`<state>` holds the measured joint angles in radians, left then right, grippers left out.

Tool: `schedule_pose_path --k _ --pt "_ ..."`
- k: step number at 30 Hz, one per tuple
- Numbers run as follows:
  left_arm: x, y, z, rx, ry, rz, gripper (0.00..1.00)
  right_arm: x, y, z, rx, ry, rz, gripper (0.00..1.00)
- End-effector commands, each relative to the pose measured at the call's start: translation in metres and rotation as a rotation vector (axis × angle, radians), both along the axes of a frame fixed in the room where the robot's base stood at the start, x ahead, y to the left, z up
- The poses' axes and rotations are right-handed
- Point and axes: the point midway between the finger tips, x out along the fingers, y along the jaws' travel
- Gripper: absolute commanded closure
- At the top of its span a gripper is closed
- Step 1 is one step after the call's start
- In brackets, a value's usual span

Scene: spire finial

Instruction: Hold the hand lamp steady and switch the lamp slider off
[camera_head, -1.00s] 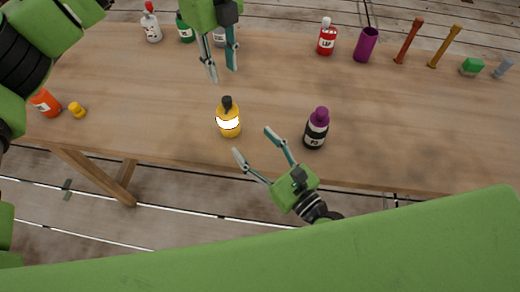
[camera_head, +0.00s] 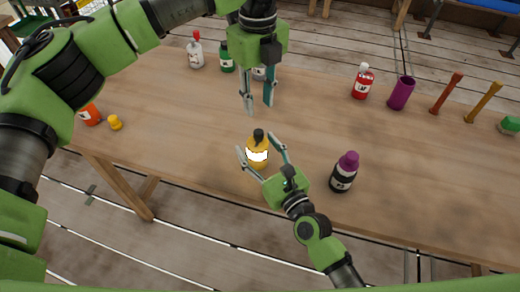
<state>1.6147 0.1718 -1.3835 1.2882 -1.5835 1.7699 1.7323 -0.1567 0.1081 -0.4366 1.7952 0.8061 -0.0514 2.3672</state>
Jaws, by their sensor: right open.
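The hand lamp (camera_head: 258,159), a yellow body with a black top and a bright white glowing band, stands upright near the table's front edge. My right gripper (camera_head: 255,144) is open, with one finger on each side of the lamp in the picture; I cannot tell whether either touches it. My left gripper (camera_head: 258,109) hangs above and behind the lamp in the picture, fingers pointing down, apart and empty. The lamp's slider cannot be made out.
A purple-capped dark bottle (camera_head: 344,173) stands right of the lamp. A small yellow object (camera_head: 115,122) and an orange bottle (camera_head: 90,114) are at left. Red bottle (camera_head: 363,82), purple cup (camera_head: 401,93) and other items line the back. The middle of the wooden table (camera_head: 190,120) is clear.

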Motion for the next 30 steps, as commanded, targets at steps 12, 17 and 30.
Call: schedule_pose_path --k 12,17,30 --pt "-0.001 0.000 -0.002 -0.008 0.009 0.006 0.98 0.000 0.000 0.000 -0.001 0.000 0.000 0.86" --pt "-0.015 0.000 -0.022 -0.100 0.123 0.090 1.00 0.000 0.000 0.000 -0.001 0.000 0.000 0.86" --pt "-0.054 -0.005 -0.060 -0.648 0.932 0.908 1.00 0.000 0.000 0.000 -0.001 0.000 0.000 0.86"
